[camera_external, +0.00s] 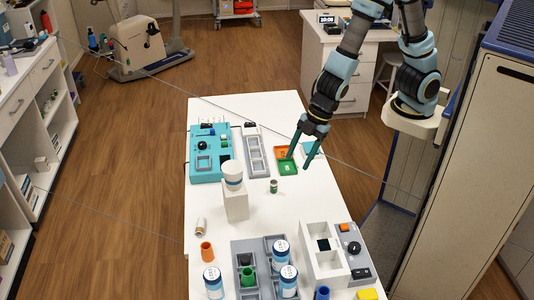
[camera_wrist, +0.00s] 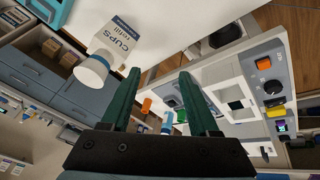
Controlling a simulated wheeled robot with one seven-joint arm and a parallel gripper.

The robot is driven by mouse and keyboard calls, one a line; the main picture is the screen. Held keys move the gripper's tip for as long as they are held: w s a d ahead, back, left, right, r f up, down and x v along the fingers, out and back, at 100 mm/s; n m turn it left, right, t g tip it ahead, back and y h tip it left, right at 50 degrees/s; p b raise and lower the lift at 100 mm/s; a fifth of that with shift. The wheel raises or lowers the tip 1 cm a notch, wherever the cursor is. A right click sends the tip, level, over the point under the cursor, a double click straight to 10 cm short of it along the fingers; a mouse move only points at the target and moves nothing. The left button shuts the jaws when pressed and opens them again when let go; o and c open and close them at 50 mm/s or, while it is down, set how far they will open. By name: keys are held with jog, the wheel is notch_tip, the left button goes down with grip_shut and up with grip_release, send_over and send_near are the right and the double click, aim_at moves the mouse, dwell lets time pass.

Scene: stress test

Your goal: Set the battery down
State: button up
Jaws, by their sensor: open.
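Two small cylinders on the white table could be the battery, and I cannot tell which. One, grey with green (camera_external: 274,186), stands upright below the trays. The other, pale with a brownish end (camera_external: 201,227), is near the table's left edge. My gripper (camera_external: 300,162) is open and appears empty, above the table near the green tray, up and right of the grey-green cylinder. In the wrist view, my gripper's two dark green fingers (camera_wrist: 158,78) are spread with nothing gripped between them. I cannot make out a battery in that view.
Around stand a turquoise panel (camera_external: 205,174), a green tray (camera_external: 287,168), a grey rack (camera_external: 238,246) with jars, and a control box (camera_external: 354,254). The middle right is clear.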

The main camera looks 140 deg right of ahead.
jog(key=s+a+r+m+g+y, duration=0.1)
jog(key=s+a+r, duration=0.25)
jog(key=a, duration=0.45)
jog(key=s+a+r+g+y, duration=0.15)
jog(key=s+a, duration=0.25)
jog(key=a, duration=0.5)
jog(key=shift+h, duration=0.25)
jog(key=f+b, duration=0.5)
jog(key=shift+w+d+f+b, duration=0.1)
jog(key=shift+d+f+b, duration=0.15)
jog(key=shift+f+b, duration=0.15)
